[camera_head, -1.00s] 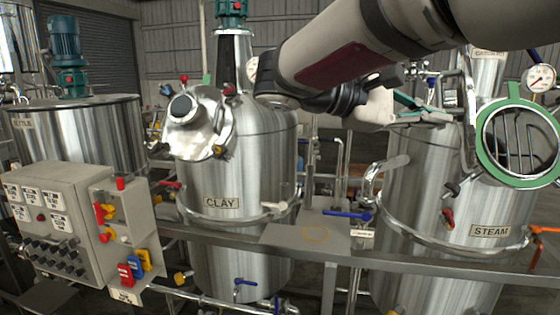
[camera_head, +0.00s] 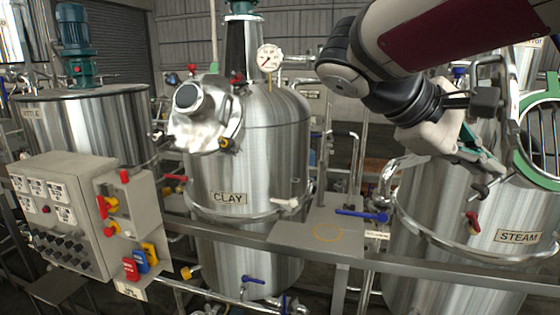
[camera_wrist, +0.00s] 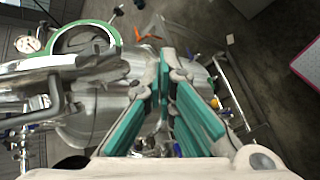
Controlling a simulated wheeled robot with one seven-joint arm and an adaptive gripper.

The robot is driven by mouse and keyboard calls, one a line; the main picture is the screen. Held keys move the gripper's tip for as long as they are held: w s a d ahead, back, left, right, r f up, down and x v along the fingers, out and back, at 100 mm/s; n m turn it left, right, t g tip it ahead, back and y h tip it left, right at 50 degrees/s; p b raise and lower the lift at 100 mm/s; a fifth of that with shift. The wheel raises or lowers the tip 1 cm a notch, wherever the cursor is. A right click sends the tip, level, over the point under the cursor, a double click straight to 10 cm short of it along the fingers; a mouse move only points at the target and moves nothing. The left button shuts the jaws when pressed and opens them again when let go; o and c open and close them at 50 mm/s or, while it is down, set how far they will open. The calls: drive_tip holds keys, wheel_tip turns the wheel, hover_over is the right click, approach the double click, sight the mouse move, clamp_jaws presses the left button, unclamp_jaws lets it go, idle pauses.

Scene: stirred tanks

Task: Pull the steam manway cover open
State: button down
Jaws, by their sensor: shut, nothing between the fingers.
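The steam tank (camera_head: 440,225) stands at the right in the head view, marked by its STEAM plate (camera_head: 518,237). Its round green-rimmed manway opening (camera_head: 526,160) shows bars inside and is cut by the right picture edge. The green ring also shows at upper left in the wrist view (camera_wrist: 60,42). A steel part with a bar handle (camera_wrist: 52,100) lies left of my fingers there; it may be the cover, seen nearly edge-on, but I cannot tell. My gripper (camera_head: 488,167) is shut and empty, in front of the tank's upper part, left of the ring, hiding some of it.
The clay tank (camera_head: 245,160) stands left of the steam tank. A control box (camera_head: 65,215) stands at the left front. A steel rail (camera_head: 440,268) crosses the front, with a small plate (camera_head: 300,238) and a blue-handled valve (camera_head: 362,215) by it. Pipes stand between the tanks.

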drive_tip(key=s+a+f+m+t+y+b, duration=0.1)
drive_tip(key=s+a+f+m+y, duration=0.1)
drive_tip(key=f, duration=0.3)
drive_tip(key=s+a+f+m+t+y, duration=0.1)
drive_tip(key=s+a+f+m+y, duration=0.1)
drive_tip(key=f+y, duration=0.3)
drive_tip(key=s+a+f+m+t+y+b, duration=0.1)
drive_tip(key=s+a+f+t+y, duration=0.1)
drive_tip(key=s+a+f+y, duration=0.2)
drive_tip(key=shift+s+a+f+m+b, duration=0.15)
drive_tip(key=shift+s+f+m+b, duration=0.2)
drive_tip(key=shift+f, duration=0.6)
drive_tip(key=c, duration=1.9)
unclamp_jaws()
drive_tip(key=shift+w+a+f+m+t+y, duration=0.1)
drive_tip(key=shift+a+f+m+t+y, duration=0.05)
drive_tip(key=shift+a+m+t+y, duration=0.15)
drive_tip(key=m+t+h+b, duration=0.1)
drive_tip(key=m+h+b, duration=0.7)
drive_tip(key=h+b, duration=1.2)
approach(472, 79)
drive_tip(key=w+d+y+b, duration=0.1)
drive_tip(key=d, duration=0.2)
drive_tip(key=w+d+r+y+b, duration=0.1)
drive_tip(key=d, duration=0.2)
drive_tip(key=w+d+r+y+b, duration=0.1)
drive_tip(key=d, duration=0.3)
drive_tip(key=shift+w+r, duration=0.15)
drive_tip(key=shift+r, duration=0.1)
